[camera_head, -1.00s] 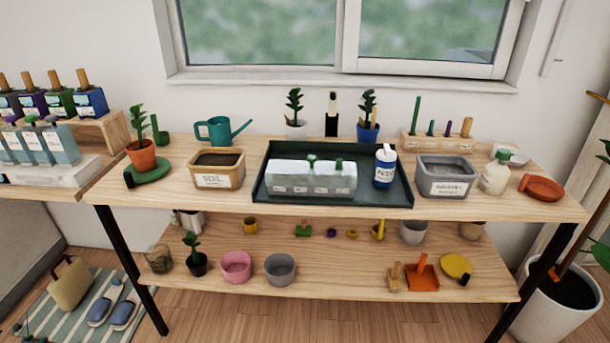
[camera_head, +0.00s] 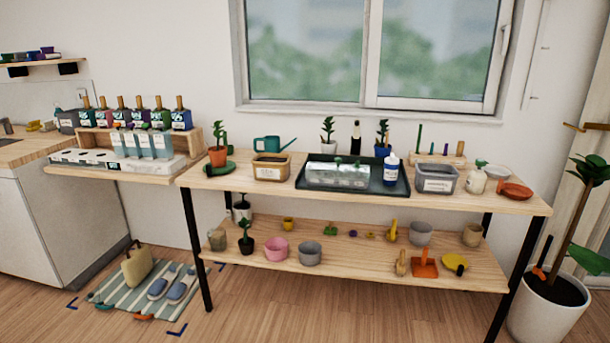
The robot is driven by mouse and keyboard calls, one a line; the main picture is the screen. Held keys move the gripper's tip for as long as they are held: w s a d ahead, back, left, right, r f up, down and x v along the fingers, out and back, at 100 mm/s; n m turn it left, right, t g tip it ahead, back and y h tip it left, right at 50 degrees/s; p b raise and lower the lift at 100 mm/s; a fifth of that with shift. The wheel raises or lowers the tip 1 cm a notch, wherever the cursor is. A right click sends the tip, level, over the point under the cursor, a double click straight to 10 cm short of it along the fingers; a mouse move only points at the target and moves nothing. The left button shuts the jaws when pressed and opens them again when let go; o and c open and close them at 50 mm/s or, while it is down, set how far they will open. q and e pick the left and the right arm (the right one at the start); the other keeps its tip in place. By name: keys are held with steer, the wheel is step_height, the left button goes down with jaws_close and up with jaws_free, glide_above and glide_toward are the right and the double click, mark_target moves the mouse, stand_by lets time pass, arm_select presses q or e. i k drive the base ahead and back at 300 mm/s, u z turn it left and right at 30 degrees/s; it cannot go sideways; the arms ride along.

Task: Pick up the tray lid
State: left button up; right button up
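The tray lid (camera_head: 338,173) is a clear, low cover with small green parts on top. It sits in the dark green tray (camera_head: 301,185) in the middle of the wooden bench top. A white and blue bottle (camera_head: 390,169) stands in the tray to the right of the lid. Neither of my grippers shows in the head view.
A soil bin (camera_head: 271,170) stands left of the tray and a grey gravel bin (camera_head: 436,181) right of it. A lower shelf (camera_head: 350,267) holds pots and small tools. A large potted plant (camera_head: 548,300) stands at right. The floor before the bench is clear.

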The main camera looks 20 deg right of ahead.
mark_target(318, 170)
steer(key=u, duration=0.6)
steer(key=i, duration=2.25)
steer(key=z, duration=0.95)
